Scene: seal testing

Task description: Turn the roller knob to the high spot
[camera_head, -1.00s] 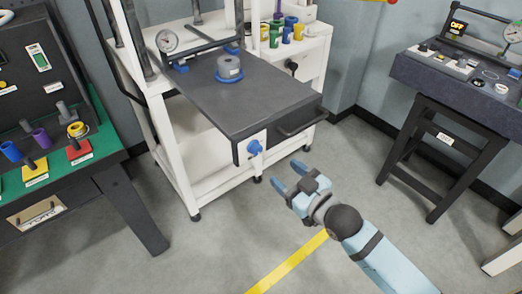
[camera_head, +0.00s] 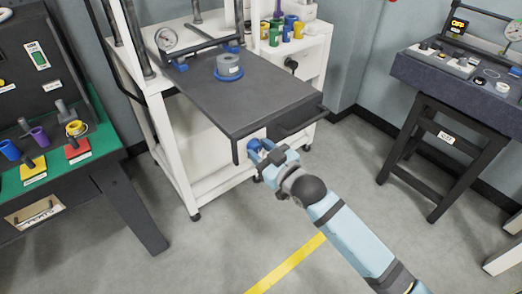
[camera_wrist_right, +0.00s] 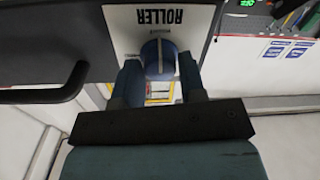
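The blue roller knob (camera_head: 254,145) is on the white front plate of the grey-topped press bench. In the right wrist view the knob (camera_wrist_right: 158,58) has a pale bar across its face, under the word ROLLER, upside down here. My right gripper (camera_head: 262,151) is at the knob. In the wrist view its two blue fingers (camera_wrist_right: 160,72) stand apart, one on each side of the knob, with small gaps seeming to remain. Any contact is hard to tell. The spot markings around the knob are too small or hidden to read. My left gripper is not in view.
The dark slab (camera_head: 240,95) overhangs the knob, with a black handle (camera_head: 300,121) to its right. A green-topped bench (camera_head: 100,140) stands left, a dark test table (camera_head: 455,82) right. The floor between is clear.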

